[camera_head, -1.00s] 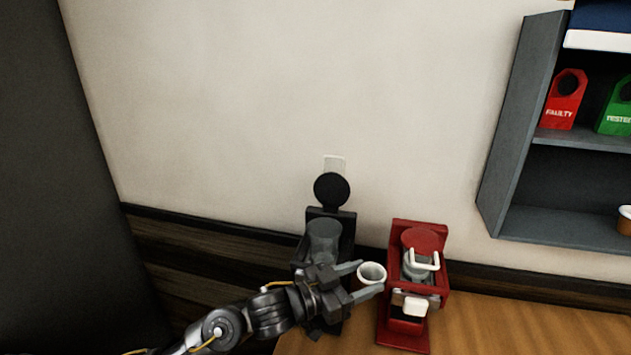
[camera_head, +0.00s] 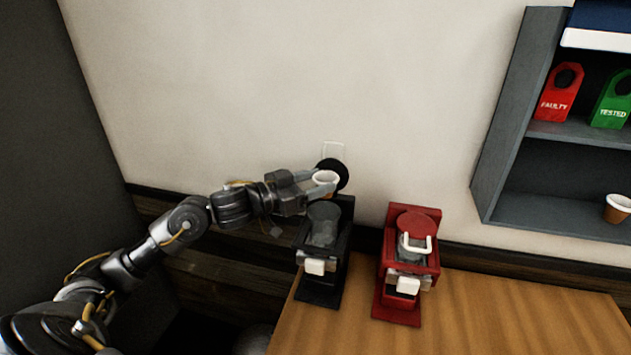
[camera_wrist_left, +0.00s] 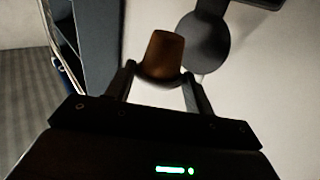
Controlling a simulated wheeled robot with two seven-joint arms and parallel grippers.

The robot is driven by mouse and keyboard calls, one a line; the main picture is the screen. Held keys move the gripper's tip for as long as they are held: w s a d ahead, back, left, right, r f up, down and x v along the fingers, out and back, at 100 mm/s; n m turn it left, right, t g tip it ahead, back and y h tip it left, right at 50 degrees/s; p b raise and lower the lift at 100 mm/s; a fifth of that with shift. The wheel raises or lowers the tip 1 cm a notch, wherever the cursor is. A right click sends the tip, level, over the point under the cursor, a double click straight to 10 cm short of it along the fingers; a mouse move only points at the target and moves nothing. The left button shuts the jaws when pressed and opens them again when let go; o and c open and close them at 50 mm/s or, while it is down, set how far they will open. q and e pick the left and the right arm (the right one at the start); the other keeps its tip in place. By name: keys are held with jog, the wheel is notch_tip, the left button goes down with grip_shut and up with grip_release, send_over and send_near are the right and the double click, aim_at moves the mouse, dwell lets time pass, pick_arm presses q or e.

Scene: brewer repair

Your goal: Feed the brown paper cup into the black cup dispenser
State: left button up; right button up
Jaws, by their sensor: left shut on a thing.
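The brown paper cup (camera_head: 325,181), with a white rim, is held in my left gripper (camera_head: 312,182), which is shut on it. In the head view the cup is above and just behind the top of the black cup dispenser (camera_head: 324,240), in front of its round black lid (camera_head: 337,172). The dispenser has a grey translucent cylinder at its top. In the left wrist view the cup (camera_wrist_left: 162,54) sits between the two fingertips (camera_wrist_left: 160,75), with the dark round lid (camera_wrist_left: 204,42) beyond it. My right gripper is in neither view.
A red dispenser (camera_head: 408,262) with a white handle stands right of the black one on the wooden table (camera_head: 500,315). A grey shelf (camera_head: 560,218) at the right holds FAULTY and TESTED tags and another brown cup (camera_head: 617,208). The table's right side is clear.

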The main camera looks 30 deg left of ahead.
pick_arm(q)
jog(key=shift+f+b, duration=3.15)
jog(key=shift+f, duration=0.75)
jog(key=o, duration=1)
jog(key=shift+o, duration=0.2)
